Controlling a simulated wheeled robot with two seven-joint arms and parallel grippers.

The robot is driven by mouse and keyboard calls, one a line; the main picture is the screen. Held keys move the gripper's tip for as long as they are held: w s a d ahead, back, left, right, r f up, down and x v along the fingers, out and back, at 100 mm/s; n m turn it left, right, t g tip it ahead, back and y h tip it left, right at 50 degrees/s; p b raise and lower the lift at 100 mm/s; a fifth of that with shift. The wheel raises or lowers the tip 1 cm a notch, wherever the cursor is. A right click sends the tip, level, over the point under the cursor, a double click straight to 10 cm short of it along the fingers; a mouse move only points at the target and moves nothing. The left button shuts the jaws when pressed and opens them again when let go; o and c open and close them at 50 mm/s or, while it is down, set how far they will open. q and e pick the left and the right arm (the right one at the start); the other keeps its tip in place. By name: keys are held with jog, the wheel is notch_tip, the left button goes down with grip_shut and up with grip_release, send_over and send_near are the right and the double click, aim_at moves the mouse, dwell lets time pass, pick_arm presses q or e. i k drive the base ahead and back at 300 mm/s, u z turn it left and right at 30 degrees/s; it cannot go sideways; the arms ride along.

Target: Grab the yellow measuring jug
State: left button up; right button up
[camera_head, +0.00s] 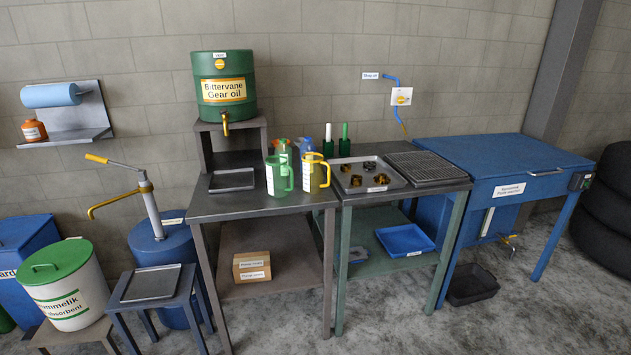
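The yellow measuring jug (314,174) stands upright near the front right corner of the dark workbench (237,205). It is see-through yellow with a white label, and its handle points right. A green measuring jug (282,177) stands just to its left. Neither of my grippers shows in the head view.
Spray bottles (305,147) stand behind the jugs. A metal tray (352,184) with brass-coloured parts lies to the right. A green gear oil drum (223,88) sits on a stand at the back left, with an empty tray (231,181) before it. Grey floor (397,320) is open in front.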

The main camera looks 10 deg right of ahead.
aim_at(313, 163)
jog(key=k, duration=0.45)
jog(key=z, duration=1)
jog(key=i, duration=0.7)
jog(key=z, duration=1.1)
jog(key=i, duration=1.75)
jog(key=u, duration=1.15)
jog(key=i, duration=0.8)
jog(key=u, duration=0.9)
